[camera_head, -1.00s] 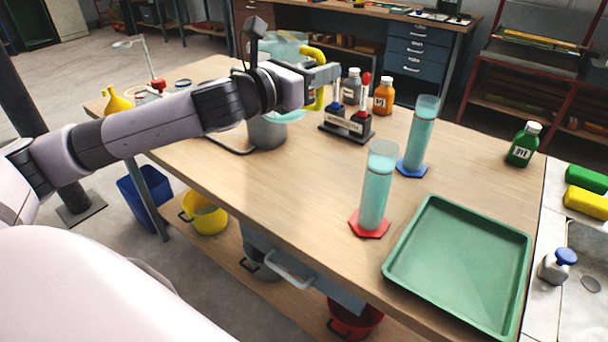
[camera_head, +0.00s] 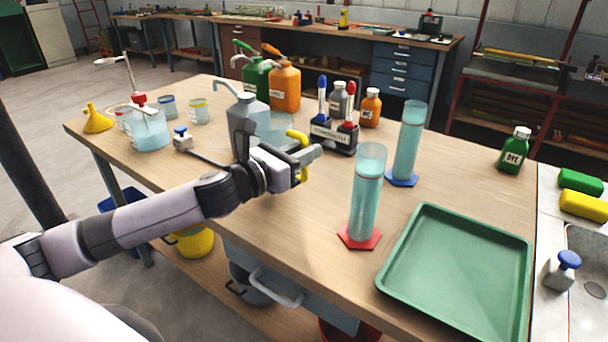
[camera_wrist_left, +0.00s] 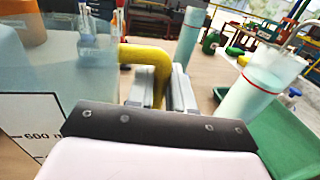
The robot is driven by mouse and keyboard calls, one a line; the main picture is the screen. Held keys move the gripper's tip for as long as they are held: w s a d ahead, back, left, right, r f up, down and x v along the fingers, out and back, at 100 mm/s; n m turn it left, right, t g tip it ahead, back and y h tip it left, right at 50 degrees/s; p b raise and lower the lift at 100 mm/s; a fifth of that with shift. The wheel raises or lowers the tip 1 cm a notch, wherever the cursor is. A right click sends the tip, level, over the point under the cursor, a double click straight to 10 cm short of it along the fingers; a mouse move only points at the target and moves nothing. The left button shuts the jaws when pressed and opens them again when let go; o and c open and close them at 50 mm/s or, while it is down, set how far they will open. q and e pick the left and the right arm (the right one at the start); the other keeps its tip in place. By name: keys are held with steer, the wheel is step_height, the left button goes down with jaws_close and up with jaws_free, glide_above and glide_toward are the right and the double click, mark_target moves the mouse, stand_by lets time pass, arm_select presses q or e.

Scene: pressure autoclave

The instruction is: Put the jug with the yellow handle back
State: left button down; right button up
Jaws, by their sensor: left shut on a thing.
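The jug (camera_head: 278,126) is clear and bluish, with a yellow handle (camera_head: 298,136). In the head view it is partly hidden behind my left gripper (camera_head: 306,160), in front of the orange bottle. My left gripper is shut on the yellow handle. In the left wrist view the jug's wall (camera_wrist_left: 40,75) with its marked scale is at left, and the handle (camera_wrist_left: 147,55) runs between the fingers (camera_wrist_left: 160,88). The jug looks about upright, low over or on the table; I cannot tell whether it touches. My right gripper is not in view.
On the wooden table (camera_head: 300,235), a grey spouted can (camera_head: 246,112) stands left of the jug. A marker stand (camera_head: 334,136) is behind right. Two filled cylinders (camera_head: 365,195) (camera_head: 408,145) and a green tray (camera_head: 455,270) are to the right. Bare wood lies in front.

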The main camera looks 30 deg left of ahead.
arm_select(q)
steer(key=shift+f+b, duration=0.45)
steer(key=shift+f, duration=1.55)
steer(key=shift+f, duration=0.2)
steer(key=c, duration=1)
jaws_free()
steer(key=shift+s+r, duration=0.1)
steer(key=shift+s, duration=0.05)
steer(key=b+v, duration=0.1)
steer(key=v, duration=0.4)
steer(key=shift+s+a, duration=0.1)
steer(key=shift+s, duration=0.15)
steer(key=b, duration=0.1)
glide_toward(302, 171)
steer(key=shift+s+a+r, duration=0.15)
steer(key=shift+s, duration=0.5)
